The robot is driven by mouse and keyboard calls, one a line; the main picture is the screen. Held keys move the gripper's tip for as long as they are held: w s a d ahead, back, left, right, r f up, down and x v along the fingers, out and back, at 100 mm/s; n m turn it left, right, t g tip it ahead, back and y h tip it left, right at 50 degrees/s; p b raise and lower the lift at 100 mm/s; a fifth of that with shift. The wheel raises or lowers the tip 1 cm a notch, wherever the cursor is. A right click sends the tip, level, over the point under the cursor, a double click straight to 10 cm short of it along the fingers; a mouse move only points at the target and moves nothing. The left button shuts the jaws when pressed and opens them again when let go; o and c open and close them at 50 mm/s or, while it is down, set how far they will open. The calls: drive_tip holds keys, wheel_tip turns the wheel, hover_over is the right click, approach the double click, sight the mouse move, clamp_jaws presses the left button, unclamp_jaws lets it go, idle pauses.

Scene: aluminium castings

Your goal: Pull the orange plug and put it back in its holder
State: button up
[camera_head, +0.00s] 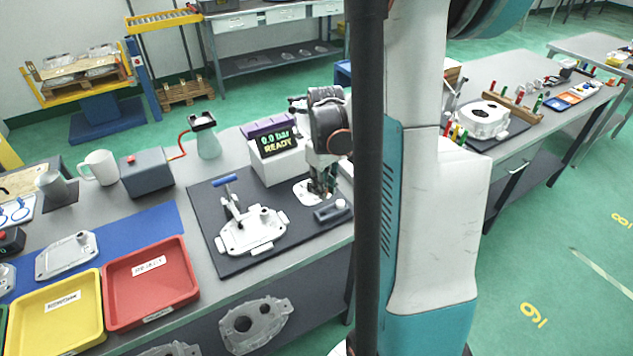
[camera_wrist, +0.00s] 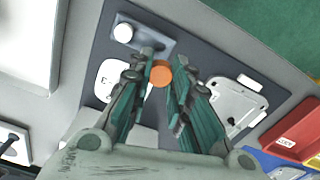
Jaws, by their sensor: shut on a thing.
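The orange plug (camera_wrist: 161,75) shows as a round orange end between my gripper's fingers in the wrist view. My gripper (camera_wrist: 160,68) is shut on it. In the head view my gripper (camera_head: 322,192) points down over a small white plate-like casting (camera_head: 305,190), and the plug cannot be made out there. I cannot tell whether the plug is clear of that casting. A dark grey block with a white round piece (camera_head: 328,213) lies just in front of the gripper on the dark mat; it also shows in the wrist view (camera_wrist: 152,40). I cannot tell for certain whether it is the plug's holder.
A larger white casting (camera_head: 252,232) with a blue-handled clamp lies left on the dark mat (camera_head: 215,205). A tester box reading "0.0 bar READY" (camera_head: 280,165) stands behind. Red (camera_head: 193,290) and yellow (camera_head: 98,325) trays are at front left.

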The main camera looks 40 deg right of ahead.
idle(0.3)
drive_tip(key=shift+f+b, duration=2.45)
drive_tip(key=shift+f, duration=0.45)
drive_tip(key=shift+f+b, duration=1.2)
drive_tip(key=o, duration=0.8)
drive_tip(key=shift+o, duration=0.2)
wheel_tip(320, 180, up, 12)
drive_tip(key=shift+w+a, duration=0.1)
idle(0.4)
